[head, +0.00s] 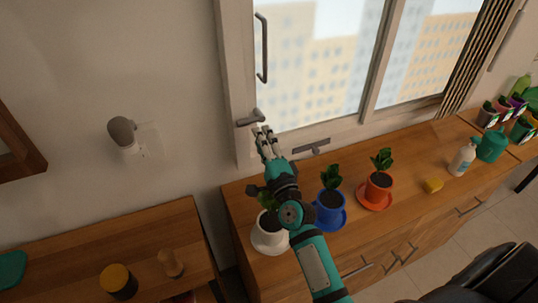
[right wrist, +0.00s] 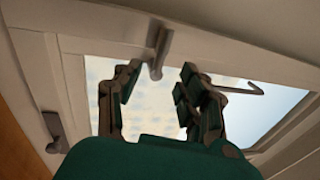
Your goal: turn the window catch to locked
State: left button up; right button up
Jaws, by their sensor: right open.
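A grey window catch (head: 250,118) with a short lever sits low on the left side of the window frame. In the head view its lever lies roughly level. In the right wrist view the catch (right wrist: 161,45) shows ahead, between the lines of my fingers. My right gripper (head: 264,131) is open, just below and right of the catch. In the right wrist view my right gripper (right wrist: 158,82) has its fingers apart with nothing clasped; I cannot tell whether they touch the lever. My left gripper is not in view.
A second grey fitting (head: 311,147) sits on the lower frame, and a bar handle (head: 262,48) above. Below stand a white pot (head: 268,238), a blue pot (head: 330,209) and an orange pot (head: 379,187).

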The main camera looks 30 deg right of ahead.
jog(key=v, duration=0.6)
jog(key=shift+s, duration=0.15)
